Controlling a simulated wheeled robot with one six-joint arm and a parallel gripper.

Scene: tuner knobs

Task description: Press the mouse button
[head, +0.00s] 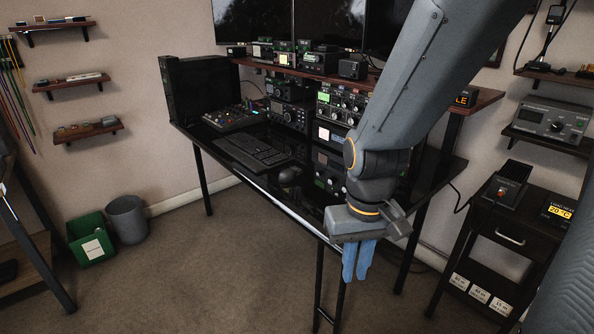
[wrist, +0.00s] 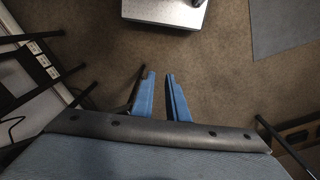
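The dark computer mouse (head: 289,174) lies on the black desk (head: 304,203), to the right of the keyboard, near the front edge. Its buttons are too small to make out. My gripper (head: 356,278) is in front of the desk, to the right of and lower in the picture than the mouse, with its blue fingers pointing down. In the wrist view my gripper (wrist: 160,74) shows a gap between its two fingers, with only floor between them. It is empty and apart from the mouse. The mouse does not show in the wrist view.
A black keyboard (head: 252,151) and a mixer (head: 236,117) sit left of the mouse. Stacked radio units (head: 330,133) stand behind it under a wooden shelf (head: 310,74). A black cart (head: 520,232) stands at right. Bins (head: 127,219) stand on the floor at left.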

